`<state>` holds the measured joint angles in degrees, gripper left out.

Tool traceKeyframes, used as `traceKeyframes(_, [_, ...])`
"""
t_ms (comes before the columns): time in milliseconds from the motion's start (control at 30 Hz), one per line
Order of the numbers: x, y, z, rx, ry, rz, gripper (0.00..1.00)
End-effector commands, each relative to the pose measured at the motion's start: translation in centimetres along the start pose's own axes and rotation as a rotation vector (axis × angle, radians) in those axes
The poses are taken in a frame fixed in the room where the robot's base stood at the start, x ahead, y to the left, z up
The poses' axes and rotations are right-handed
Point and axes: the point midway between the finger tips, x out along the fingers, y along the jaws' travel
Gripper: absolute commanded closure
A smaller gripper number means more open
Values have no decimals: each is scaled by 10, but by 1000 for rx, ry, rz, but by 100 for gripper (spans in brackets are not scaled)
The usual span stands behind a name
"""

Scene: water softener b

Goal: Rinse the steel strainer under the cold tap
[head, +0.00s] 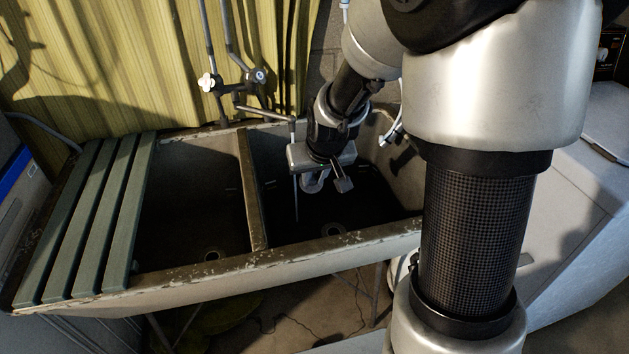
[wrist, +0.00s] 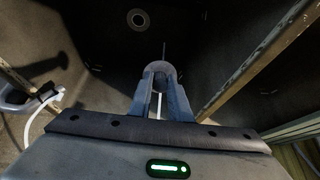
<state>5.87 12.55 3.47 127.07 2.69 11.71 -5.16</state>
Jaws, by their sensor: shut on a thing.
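My gripper (head: 328,184) hangs inside the right basin of a double sink, fingers pointing down. In the wrist view its two grey fingers (wrist: 160,85) are closed on a small rounded grey metal piece (wrist: 160,67), which I take to be the steel strainer; the fingers hide much of it. The tap spout (head: 265,112) reaches over the right basin. A thin pale vertical line (head: 296,190), apparently running water, drops below its end, just left of my gripper. Neither shows a readable hot or cold mark.
The right basin's drain (head: 333,230) lies below my gripper. A divider (head: 250,190) separates the empty left basin. Green slats (head: 85,220) cover the sink's left end. A white hose end (head: 392,133) hangs at the right rim. A yellow curtain (head: 140,65) hangs behind.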

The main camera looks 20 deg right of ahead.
Motion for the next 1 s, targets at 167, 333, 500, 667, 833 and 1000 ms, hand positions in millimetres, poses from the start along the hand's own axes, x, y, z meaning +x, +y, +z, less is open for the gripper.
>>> traceKeyframes(167, [12, 0, -14, -1, 0, 0, 100])
traceKeyframes(333, [23, 0, -27, -2, -1, 0, 100])
traceKeyframes(500, [34, 0, -39, -1, -3, 0, 100])
traceKeyframes(667, [44, 0, -52, -1, -1, 0, 100])
traceKeyframes(833, [55, 0, -65, -1, -2, 0, 100])
traceKeyframes(1000, [67, 0, -78, -1, -1, 0, 100])
